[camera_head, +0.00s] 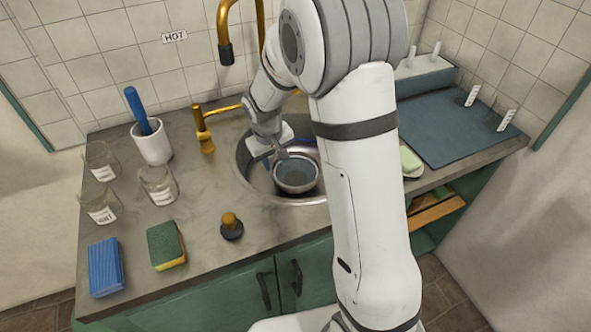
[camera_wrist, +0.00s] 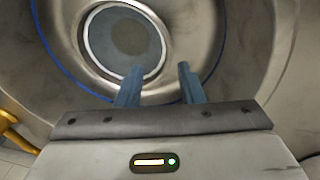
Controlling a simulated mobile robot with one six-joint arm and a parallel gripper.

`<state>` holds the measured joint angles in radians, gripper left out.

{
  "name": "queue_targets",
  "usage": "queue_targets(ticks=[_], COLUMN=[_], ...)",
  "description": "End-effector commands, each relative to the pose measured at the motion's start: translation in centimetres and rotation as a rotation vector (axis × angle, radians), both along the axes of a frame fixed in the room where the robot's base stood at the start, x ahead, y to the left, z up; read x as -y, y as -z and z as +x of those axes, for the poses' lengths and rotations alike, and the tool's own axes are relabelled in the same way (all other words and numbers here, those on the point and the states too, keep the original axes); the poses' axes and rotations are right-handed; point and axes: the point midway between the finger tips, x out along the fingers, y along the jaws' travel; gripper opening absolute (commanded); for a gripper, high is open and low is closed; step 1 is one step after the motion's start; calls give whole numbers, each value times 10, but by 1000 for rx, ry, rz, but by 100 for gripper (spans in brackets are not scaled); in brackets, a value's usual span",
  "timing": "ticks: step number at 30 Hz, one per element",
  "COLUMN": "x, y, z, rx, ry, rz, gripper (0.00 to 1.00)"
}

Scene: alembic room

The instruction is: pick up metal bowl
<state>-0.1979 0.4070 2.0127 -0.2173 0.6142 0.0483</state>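The metal bowl (camera_head: 296,174) sits in the round sink (camera_head: 243,160), upright, with a pale rim and a grey-blue inside. In the wrist view the bowl (camera_wrist: 121,42) is a round shape at the top, left of centre. My gripper (camera_head: 279,153) reaches down into the sink at the bowl's far edge. In the wrist view its two blue-grey fingers (camera_wrist: 159,70) stand apart, with the bowl's near right edge close to the gap between them. I cannot tell whether the fingertips touch the bowl. Part of the sink is hidden behind my arm.
A gold tap (camera_head: 204,135) stands left of the sink. Glass jars (camera_head: 160,185), a white cup (camera_head: 152,145), a blue sponge (camera_head: 105,267), a green-yellow sponge (camera_head: 166,245) and a dark stopper (camera_head: 231,227) are on the left counter. Soap (camera_head: 411,160) lies to the right.

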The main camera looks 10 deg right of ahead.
Motion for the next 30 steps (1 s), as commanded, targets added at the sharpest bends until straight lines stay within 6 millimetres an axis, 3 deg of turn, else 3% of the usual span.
queue_targets(ticks=[21,30], x=[0,1], y=[85,89], z=[9,10], rx=[-6,-4], ry=[-9,-9], rz=[-3,-2], gripper=[35,34])
